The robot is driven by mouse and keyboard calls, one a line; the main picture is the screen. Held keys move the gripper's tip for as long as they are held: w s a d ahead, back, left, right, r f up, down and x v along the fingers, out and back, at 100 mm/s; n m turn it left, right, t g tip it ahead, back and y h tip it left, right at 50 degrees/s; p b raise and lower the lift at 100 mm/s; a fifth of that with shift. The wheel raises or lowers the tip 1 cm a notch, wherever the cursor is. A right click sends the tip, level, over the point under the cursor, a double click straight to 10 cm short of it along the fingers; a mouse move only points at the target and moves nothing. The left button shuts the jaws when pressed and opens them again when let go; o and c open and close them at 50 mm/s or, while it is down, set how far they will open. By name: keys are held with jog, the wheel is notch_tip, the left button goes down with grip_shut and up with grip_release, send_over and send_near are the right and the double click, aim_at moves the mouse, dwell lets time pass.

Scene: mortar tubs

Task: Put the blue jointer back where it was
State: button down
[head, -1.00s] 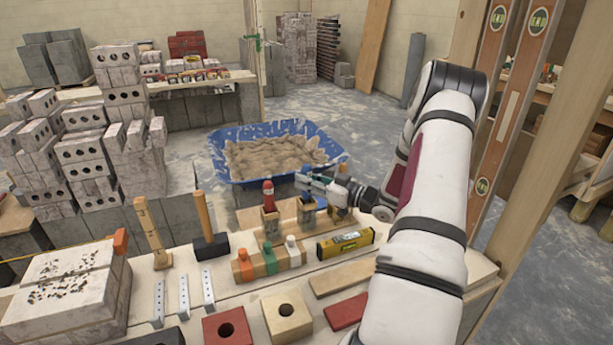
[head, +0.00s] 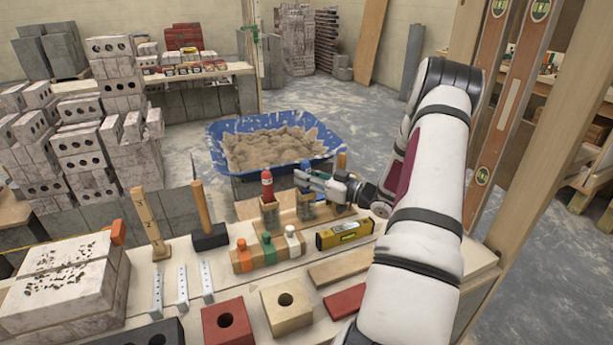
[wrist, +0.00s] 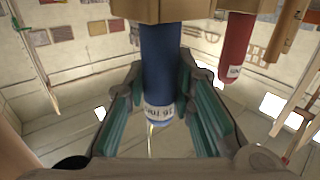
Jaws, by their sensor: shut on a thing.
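The blue jointer's handle (wrist: 159,75) stands between my gripper's teal-padded fingers in the wrist view, its labelled end pointing away from the wooden rack. My gripper (head: 306,176) is shut on this handle. The wooden rack (head: 332,219) stands on the bench beneath my gripper, and its edge (wrist: 165,10) crosses the top of the wrist view. The handle meets the rack's edge there. How deep the jointer sits in its slot is hidden. A red-handled jointer (head: 267,186) stands upright in the rack to the left; it also shows in the wrist view (wrist: 236,48).
Orange, green and white-capped bottles (head: 266,252) stand in front of the rack. A yellow level (head: 344,233) lies at their right. A hammer (head: 209,235) stands to the left. A blue mortar tub (head: 225,160) is behind the bench. Bricks and wood pieces fill the front.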

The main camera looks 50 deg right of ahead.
jog(key=shift+f, duration=0.3)
jog(key=c, duration=1.3)
grip_release()
jog(key=s+d, duration=0.2)
jog(key=s, duration=0.9)
jog(key=shift+s+d, duration=0.15)
jog(key=shift+s, duration=0.25)
jog(key=shift+f, duration=0.1)
